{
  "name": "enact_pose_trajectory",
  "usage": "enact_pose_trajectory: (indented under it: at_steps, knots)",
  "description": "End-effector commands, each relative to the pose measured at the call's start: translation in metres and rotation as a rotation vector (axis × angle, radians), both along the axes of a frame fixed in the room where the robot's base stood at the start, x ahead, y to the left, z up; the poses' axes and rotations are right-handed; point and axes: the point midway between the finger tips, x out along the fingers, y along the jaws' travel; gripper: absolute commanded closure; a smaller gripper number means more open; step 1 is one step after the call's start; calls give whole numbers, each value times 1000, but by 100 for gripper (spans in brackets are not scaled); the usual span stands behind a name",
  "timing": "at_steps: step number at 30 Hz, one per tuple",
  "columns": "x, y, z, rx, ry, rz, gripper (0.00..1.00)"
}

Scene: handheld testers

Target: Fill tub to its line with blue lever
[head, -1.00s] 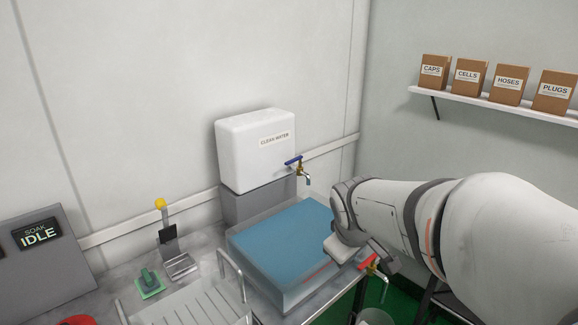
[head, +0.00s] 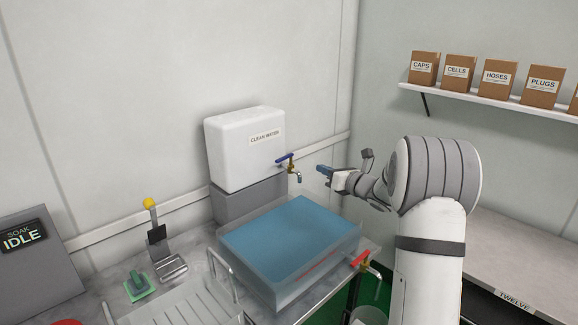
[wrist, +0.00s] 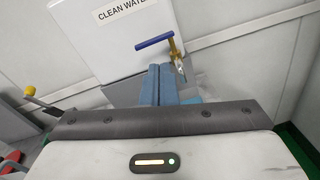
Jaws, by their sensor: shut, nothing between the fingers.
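The clear tub (head: 262,279) stands on the bench with blue water (head: 290,236) in it. A red line (head: 320,264) marks its front wall; I cannot tell exactly how the water sits against it. The blue lever (head: 285,157) is on the brass tap of the white clean-water tank (head: 240,150), above the tub's back. In the wrist view the blue lever (wrist: 154,41) points left from the tap, just beyond my fingertips. No stream shows at the spout (head: 298,178). My gripper (head: 324,170) is shut and empty, right of the tap and apart from it.
A red-handled tap (head: 360,258) is on the tub's right side, above a bucket (head: 370,315). A yellow-knobbed stand (head: 158,235), a green-based item (head: 138,285) and a rack (head: 175,305) are left. The soak panel (head: 25,240) reads IDLE. Boxes line the right shelf (head: 490,98).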

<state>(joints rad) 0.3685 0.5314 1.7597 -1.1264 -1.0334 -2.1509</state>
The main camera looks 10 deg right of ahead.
Motion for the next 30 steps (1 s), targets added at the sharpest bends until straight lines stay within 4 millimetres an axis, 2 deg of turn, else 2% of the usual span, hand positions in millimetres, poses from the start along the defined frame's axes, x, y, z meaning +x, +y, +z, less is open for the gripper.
enact_pose_trajectory:
  at_steps: [1,4,11,14,24,30]
  knots:
    - [1,-2,-9,-48,-49,52,100]
    - [-1,0,-18,-122,-133,133,100]
    - [2,7,-21,-168,-192,187,100]
    - [13,17,-21,-168,-190,186,100]
    - [68,64,-20,-166,-189,185,100]
    - [92,83,-20,-165,-189,184,100]
